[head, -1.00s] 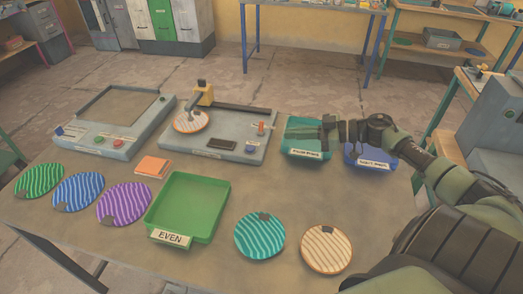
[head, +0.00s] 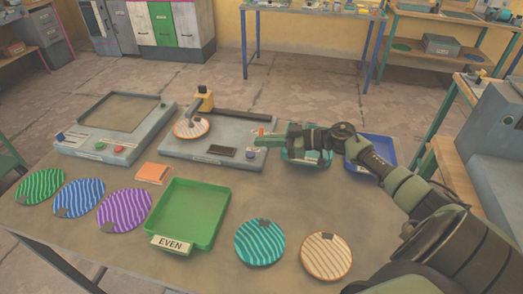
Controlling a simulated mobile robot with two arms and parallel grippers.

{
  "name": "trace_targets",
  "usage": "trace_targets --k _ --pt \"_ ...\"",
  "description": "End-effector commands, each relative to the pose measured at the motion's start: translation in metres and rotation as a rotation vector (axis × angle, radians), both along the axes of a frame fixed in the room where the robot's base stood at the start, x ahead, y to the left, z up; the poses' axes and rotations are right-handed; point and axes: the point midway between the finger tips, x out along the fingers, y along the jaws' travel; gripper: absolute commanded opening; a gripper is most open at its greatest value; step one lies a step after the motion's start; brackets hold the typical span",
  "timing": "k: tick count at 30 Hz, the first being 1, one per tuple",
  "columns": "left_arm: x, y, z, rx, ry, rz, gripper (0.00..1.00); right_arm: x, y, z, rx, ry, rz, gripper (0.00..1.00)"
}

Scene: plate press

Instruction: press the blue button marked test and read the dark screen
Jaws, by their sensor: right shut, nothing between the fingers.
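The grey test device (head: 185,150) stands at the back middle of the table. On its front are the dark screen (head: 221,151), which shows no readable text from here, and the blue button (head: 250,155) at its right end. An orange-striped plate (head: 192,128) lies on the device under its arm. My right gripper (head: 259,141) is shut and empty, its tips pointing left, just above and behind the blue button in the picture. I see no contact with the button, and its marking is too small to read. My left gripper is out of view.
A teal tray (head: 305,160) sits partly under my right gripper, with a blue tray (head: 368,152) beside it. A green tray marked EVEN (head: 188,208), an orange pad (head: 152,173) and several striped plates (head: 259,242) lie in front. Another grey device (head: 115,130) stands left.

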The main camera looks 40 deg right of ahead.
Motion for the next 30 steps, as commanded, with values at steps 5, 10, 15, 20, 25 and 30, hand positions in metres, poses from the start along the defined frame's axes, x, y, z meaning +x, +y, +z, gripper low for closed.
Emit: trace_targets --k 5,10,15,20,25,30 --pt "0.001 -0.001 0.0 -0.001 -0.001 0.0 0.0 0.007 0.007 -0.024 0.006 0.002 -0.001 0.0" --pt "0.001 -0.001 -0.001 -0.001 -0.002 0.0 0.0 0.006 0.006 -0.039 0.001 0.001 0.0 0.0" --pt "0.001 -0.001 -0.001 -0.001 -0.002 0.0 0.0 0.006 0.006 -0.042 0.0 0.0 0.001 0.0" --pt "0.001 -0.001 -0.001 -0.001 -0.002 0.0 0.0 0.006 0.006 -0.042 0.0 0.0 0.001 0.0" --pt "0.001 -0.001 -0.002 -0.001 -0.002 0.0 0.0 0.006 0.005 -0.049 0.0 0.002 0.001 0.0" --pt "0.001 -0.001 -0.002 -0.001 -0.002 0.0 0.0 0.006 0.005 -0.062 -0.003 0.004 -0.001 0.0"
